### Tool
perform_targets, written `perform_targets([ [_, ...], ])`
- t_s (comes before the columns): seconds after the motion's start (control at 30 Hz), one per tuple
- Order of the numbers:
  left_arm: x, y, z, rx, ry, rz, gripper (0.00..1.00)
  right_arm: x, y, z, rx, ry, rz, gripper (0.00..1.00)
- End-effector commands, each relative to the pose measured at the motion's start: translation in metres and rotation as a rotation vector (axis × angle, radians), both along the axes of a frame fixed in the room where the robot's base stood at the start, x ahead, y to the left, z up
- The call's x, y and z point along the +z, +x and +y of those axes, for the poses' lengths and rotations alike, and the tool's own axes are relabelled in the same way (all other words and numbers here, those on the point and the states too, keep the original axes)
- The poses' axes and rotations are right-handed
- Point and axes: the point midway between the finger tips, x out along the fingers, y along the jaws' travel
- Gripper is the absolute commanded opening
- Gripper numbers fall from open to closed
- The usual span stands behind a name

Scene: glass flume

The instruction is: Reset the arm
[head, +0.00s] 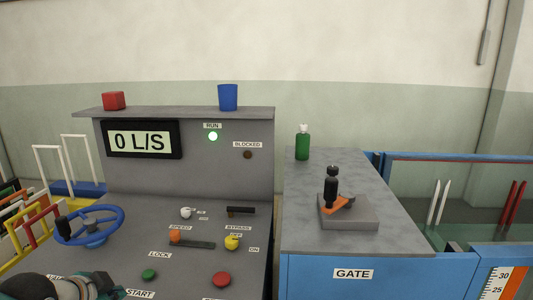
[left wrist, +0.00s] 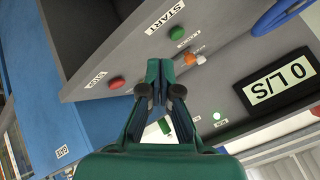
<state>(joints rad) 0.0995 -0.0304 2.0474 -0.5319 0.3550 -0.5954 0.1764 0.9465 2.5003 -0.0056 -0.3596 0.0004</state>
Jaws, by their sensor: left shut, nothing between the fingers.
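My left gripper (head: 108,284) enters at the bottom left of the head view, in front of the console. In the left wrist view (left wrist: 158,72) its fingers are shut together with nothing between them. They appear in front of the console panel, near the red stop button (left wrist: 117,82) and green start button (left wrist: 176,34). I cannot tell whether they touch it. Much of the left arm is cut off by the head view's lower edge. My right gripper is not in view.
The grey console (head: 190,169) carries a display reading 0 L/S (head: 141,140), a lit green run lamp (head: 213,136) and a blue handwheel (head: 91,226). To the right, a gate cabinet holds a black lever (head: 331,187) and a green bottle (head: 302,146).

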Motion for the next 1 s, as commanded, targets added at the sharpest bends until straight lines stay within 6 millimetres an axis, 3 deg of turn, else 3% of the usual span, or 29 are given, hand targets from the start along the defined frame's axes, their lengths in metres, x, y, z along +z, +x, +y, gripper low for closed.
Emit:
perform_targets([
  [0.37,-0.098,-0.008,-0.03,-0.055,-0.051,0.248,0.0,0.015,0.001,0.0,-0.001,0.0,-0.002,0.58],
  [0.57,-0.177,-0.035,-0.07,-0.076,-0.144,0.438,0.0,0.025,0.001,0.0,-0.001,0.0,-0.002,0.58],
  [0.67,-0.23,-0.069,-0.104,-0.046,-0.239,0.577,0.0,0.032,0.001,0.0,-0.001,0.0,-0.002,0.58],
  [0.8,-0.293,-0.131,-0.151,0.08,-0.391,0.765,0.0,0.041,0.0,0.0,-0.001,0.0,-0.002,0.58],
  [1.0,-0.341,-0.21,-0.192,0.388,-0.549,0.932,0.0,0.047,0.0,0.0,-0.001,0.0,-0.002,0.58],
])
